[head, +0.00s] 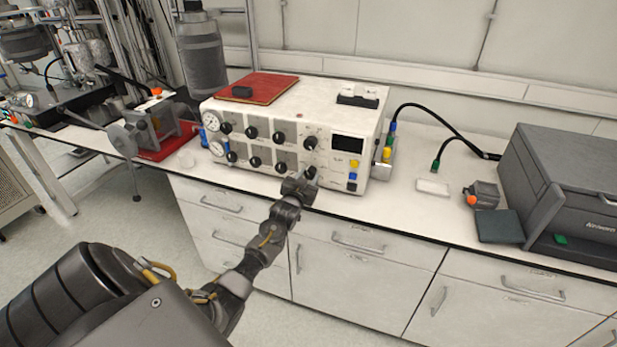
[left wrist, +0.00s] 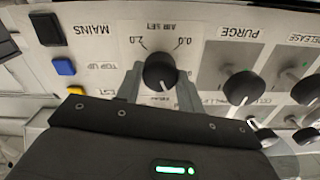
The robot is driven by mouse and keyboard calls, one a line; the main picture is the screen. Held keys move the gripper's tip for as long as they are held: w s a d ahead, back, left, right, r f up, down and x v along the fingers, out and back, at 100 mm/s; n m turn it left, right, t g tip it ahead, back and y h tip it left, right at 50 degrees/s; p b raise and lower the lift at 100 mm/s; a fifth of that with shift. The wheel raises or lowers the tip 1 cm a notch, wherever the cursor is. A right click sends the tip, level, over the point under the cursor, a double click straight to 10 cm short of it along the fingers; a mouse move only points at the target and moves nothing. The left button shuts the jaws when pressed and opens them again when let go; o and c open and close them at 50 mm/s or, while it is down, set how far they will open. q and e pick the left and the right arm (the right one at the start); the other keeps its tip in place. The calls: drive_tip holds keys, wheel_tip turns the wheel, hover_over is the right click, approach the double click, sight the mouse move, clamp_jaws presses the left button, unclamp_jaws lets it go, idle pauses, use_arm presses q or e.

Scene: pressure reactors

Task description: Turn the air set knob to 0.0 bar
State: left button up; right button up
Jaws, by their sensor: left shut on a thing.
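The air set knob (left wrist: 160,72) is a round black knob on the white control box's front panel. In the left wrist view the panel appears upside down, with the 0.0 mark on the upper right of the knob and the 2.0 mark on the upper left. My left gripper (left wrist: 158,88) has one grey finger on each side of the knob and is shut on it. In the head view my left gripper (head: 306,180) is at the lower right of the control box (head: 270,115), covering part of the knob. I cannot read the knob's exact setting. My right gripper is not in view.
Other black knobs, including one below the PURGE label (left wrist: 240,87), sit close beside my fingers. Coloured buttons (left wrist: 64,67) are on the other side. A red book (head: 268,88) lies on the box. A dark grey device (head: 570,175) stands on the bench at right.

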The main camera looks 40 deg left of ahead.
use_arm(q)
drive_tip(key=n, duration=0.5)
drive_tip(key=shift+n+p, duration=0.35)
drive_tip(key=shift+n, duration=0.05)
drive_tip(key=n+p, duration=0.1)
drive_tip(key=n, duration=0.4)
drive_tip(key=n+p, duration=0.1)
drive_tip(key=n, duration=0.4)
drive_tip(key=shift+n, duration=0.4)
drive_tip(key=n+p, duration=0.1)
drive_tip(key=n, duration=0.4)
drive_tip(key=shift+n+p, duration=0.3)
drive_tip(key=shift+n, duration=0.1)
drive_tip(key=o, duration=1)
drive_tip(key=shift+s, duration=0.1)
